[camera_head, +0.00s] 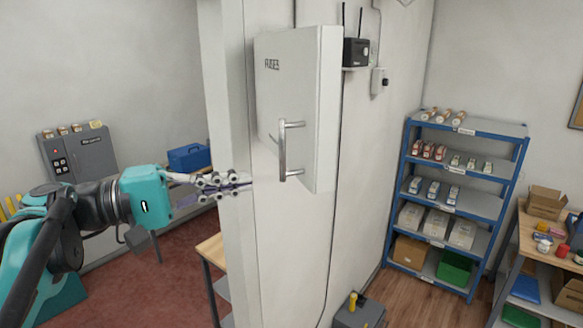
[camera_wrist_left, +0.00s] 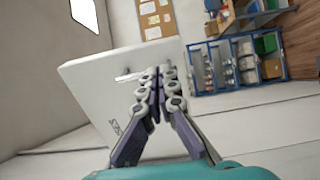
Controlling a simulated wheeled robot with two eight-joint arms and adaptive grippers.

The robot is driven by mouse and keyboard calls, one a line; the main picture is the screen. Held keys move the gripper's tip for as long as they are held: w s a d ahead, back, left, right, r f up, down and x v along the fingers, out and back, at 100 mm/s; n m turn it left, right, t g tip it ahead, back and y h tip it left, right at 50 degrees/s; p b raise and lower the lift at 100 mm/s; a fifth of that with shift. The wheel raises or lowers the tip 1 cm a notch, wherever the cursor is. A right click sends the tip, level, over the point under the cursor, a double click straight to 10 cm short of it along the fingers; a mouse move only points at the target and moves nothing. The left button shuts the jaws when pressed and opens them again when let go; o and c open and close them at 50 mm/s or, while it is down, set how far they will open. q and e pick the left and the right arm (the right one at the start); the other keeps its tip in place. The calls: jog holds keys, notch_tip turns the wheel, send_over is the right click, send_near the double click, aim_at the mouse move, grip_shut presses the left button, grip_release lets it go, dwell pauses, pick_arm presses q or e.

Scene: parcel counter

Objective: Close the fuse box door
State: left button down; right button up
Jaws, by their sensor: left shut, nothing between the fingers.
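The white fuse box (camera_head: 331,110) is on the wall, its door (camera_head: 283,85) marked FUSES and carrying a silver bar handle (camera_head: 282,150). The door looks in line with the box; I see no clear gap, but cannot tell whether it is fully shut. My left gripper (camera_head: 249,184) is shut and empty, left of and below the handle, apart from it. My right gripper is not in view.
A narrow wall end (camera_head: 232,120) stands just left of the fuse box. A black router (camera_head: 355,53) sits right of it. A blue shelf rack (camera_head: 470,125) and a workbench (camera_head: 510,240) stand at the right. A wooden table (camera_head: 211,249) is below my left arm.

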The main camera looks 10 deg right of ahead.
aim_at(311, 171)
pick_arm(q)
jog(key=d, duration=0.3)
jog(key=d+p, duration=0.1)
jog(key=d, duration=0.2)
jog(key=w+d, duration=0.1)
jog(key=d, duration=0.2)
jog(key=shift+d+p, duration=0.25)
jog(key=shift+p, duration=0.1)
jog(key=shift+d, duration=0.1)
jog(key=shift+d, duration=0.15)
